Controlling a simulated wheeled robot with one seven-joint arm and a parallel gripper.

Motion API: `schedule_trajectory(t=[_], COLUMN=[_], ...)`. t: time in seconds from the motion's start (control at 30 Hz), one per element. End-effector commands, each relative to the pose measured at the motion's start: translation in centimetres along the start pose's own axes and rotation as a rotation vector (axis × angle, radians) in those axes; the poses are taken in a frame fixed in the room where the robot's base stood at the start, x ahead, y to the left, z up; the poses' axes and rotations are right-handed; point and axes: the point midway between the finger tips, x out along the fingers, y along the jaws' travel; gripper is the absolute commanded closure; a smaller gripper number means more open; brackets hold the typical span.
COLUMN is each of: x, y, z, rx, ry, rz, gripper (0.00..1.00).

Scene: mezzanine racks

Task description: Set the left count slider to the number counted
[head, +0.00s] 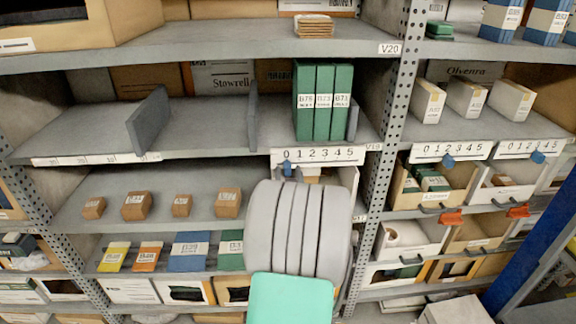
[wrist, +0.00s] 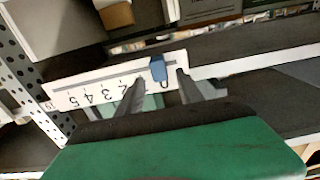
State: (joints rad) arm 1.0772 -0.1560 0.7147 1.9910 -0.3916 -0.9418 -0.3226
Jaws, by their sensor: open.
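The left count scale (head: 318,156) is a white strip numbered 0 to 5 on a shelf edge. Its blue slider (head: 288,169) stands at the 0 end. In the wrist view the scale (wrist: 75,95) appears upside down, and the blue slider (wrist: 158,66) is by the 0. My gripper (wrist: 160,77) is open, with one finger on each side of the slider and gaps visible. I cannot tell how deep the fingers reach. In the head view my arm hides the gripper. Three green binders (head: 323,102) stand on the shelf above this scale.
Two more scales (head: 450,151) (head: 528,148) with blue sliders sit on the right bay. A perforated upright (head: 393,110) separates the bays. Grey dividers (head: 148,118) stand on the left shelf. Small brown boxes (head: 135,206) stand on the shelf below.

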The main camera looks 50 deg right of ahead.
Motion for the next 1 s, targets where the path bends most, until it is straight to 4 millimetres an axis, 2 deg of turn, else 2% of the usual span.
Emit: schedule_trajectory(t=[0.13, 0.4, 0.93, 1.0], x=[1.6, 1.9, 1.9, 1.9], y=[-0.1, 0.0, 0.0, 0.0], z=[-0.1, -0.1, 0.0, 0.0], rx=[0.000, 0.000, 0.000, 0.000], ry=[0.000, 0.001, 0.000, 0.000], rz=[-0.001, -0.001, -0.001, -0.001], gripper=[0.56, 0.56, 1.00, 1.00])
